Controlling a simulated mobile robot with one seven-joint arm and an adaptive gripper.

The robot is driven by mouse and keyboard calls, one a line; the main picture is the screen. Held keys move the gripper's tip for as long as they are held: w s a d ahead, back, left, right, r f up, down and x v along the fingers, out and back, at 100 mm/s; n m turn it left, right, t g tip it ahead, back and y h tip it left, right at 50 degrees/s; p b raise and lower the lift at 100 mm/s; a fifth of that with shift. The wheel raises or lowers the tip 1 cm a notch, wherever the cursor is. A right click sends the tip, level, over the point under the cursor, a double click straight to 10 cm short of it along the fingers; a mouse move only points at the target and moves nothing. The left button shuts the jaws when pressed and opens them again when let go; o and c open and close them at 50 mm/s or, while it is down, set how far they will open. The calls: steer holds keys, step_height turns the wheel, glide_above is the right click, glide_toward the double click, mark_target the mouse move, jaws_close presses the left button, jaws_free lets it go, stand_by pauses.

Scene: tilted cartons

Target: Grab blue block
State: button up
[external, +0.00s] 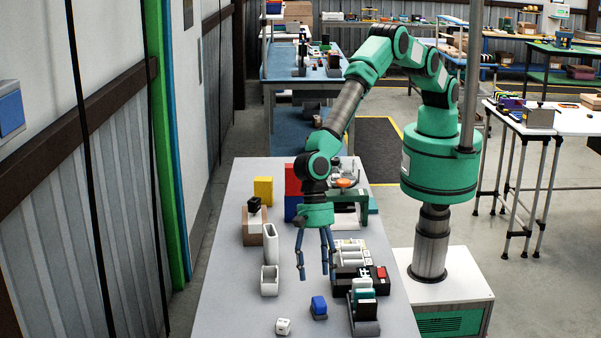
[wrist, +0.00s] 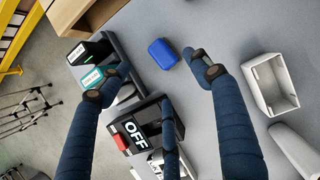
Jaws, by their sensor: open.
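The blue block (external: 319,306) lies on the grey table near its front, small and with rounded edges. In the wrist view the blue block (wrist: 163,54) lies beyond my fingertips, between their lines and a little nearer the right finger. My gripper (external: 316,275) is open and empty, pointing down above the table, behind the block in the external view. Its dark blue fingers also show in the wrist view (wrist: 155,82), spread apart and not touching the block.
A tilted holder with cartons (external: 364,309) stands right of the block. A black box marked OFF with a red button (external: 381,273) is behind it. Bare table surrounds the block.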

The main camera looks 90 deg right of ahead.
mark_target(322, 299)
steer(key=shift+x, duration=1.8)
steer(key=shift+f, duration=0.15)
steer(key=shift+b+x, duration=0.5)
steer(key=shift+x, duration=1.9)
steer(key=shift+a, duration=0.1)
steer(key=c, duration=1.3)
steer(key=shift+r+p, duration=0.55)
steer(key=shift+r, duration=4.45)
